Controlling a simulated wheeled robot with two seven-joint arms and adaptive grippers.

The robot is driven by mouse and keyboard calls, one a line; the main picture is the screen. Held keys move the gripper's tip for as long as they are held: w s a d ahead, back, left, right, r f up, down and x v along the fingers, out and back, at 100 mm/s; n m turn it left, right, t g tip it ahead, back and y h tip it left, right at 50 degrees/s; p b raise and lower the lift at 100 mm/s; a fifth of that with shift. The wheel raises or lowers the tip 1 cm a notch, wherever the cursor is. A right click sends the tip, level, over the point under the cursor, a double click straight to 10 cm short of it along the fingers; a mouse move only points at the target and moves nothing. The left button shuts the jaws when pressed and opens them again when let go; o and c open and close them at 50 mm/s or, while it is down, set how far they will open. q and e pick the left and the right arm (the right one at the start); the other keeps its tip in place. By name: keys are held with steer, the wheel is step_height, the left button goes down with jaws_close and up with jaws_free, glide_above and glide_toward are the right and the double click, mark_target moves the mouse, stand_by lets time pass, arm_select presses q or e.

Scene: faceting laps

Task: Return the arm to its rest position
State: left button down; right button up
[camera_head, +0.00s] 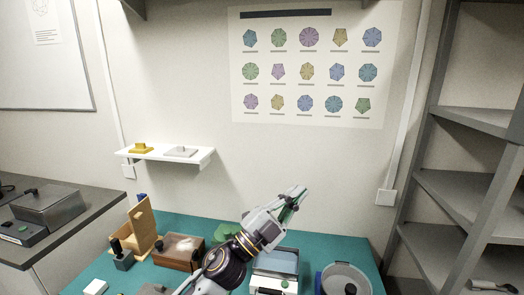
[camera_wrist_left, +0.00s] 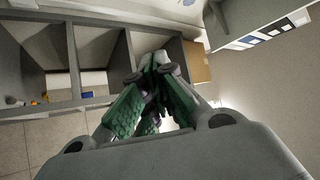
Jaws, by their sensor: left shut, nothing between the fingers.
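My left gripper (camera_head: 296,195) is raised above the back of the teal table (camera_head: 190,224) and points up and to the right, toward the back wall. Its fingers are shut and empty. In the left wrist view the green-padded fingers (camera_wrist_left: 152,68) come together at the tips, with grey shelving and wall beyond them. The left arm comes up from the bottom edge of the head view and covers part of the table. My right gripper shows in neither view.
On the table are a wooden stand (camera_head: 146,222), a brown box (camera_head: 172,258), a tray machine (camera_head: 276,264) and a round grey pan (camera_head: 347,280). A white wall shelf (camera_head: 195,158) is behind. Grey shelving (camera_head: 455,189) stands right, a dark counter (camera_head: 75,228) left. Air around the gripper looks clear.

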arm_select(q)
steer(key=w+a+f+n+t+y, duration=0.5)
steer(key=a+f+n+t+y, duration=0.25)
steer(key=a+n+y, duration=0.5)
steer(key=s+a+f+n+g+y, duration=0.2)
steer(key=a+f+n+g+y, duration=0.5)
steer(key=f, duration=0.5)
steer(key=s+a+f+n+g, duration=0.1)
steer(key=s+a+f+g, duration=0.4)
steer(key=s+f, duration=0.65)
steer(key=s+a+f+n+g, duration=0.1)
steer(key=s+a+f+g, duration=0.5)
steer(key=s+f, duration=0.75)
steer(key=f, duration=1.4)
steer(key=s+f, duration=0.2)
steer(key=f, duration=1.4)
steer(key=s+a+f+g, duration=0.1)
steer(key=s+a+f, duration=0.1)
steer(key=s+f, duration=0.7)
steer(key=s+a+f, duration=0.3)
steer(key=s+f, duration=0.6)
steer(key=s, duration=0.3)
steer(key=shift+s+f+m+g, duration=0.3)
steer(key=shift+s+m+g, duration=0.05)
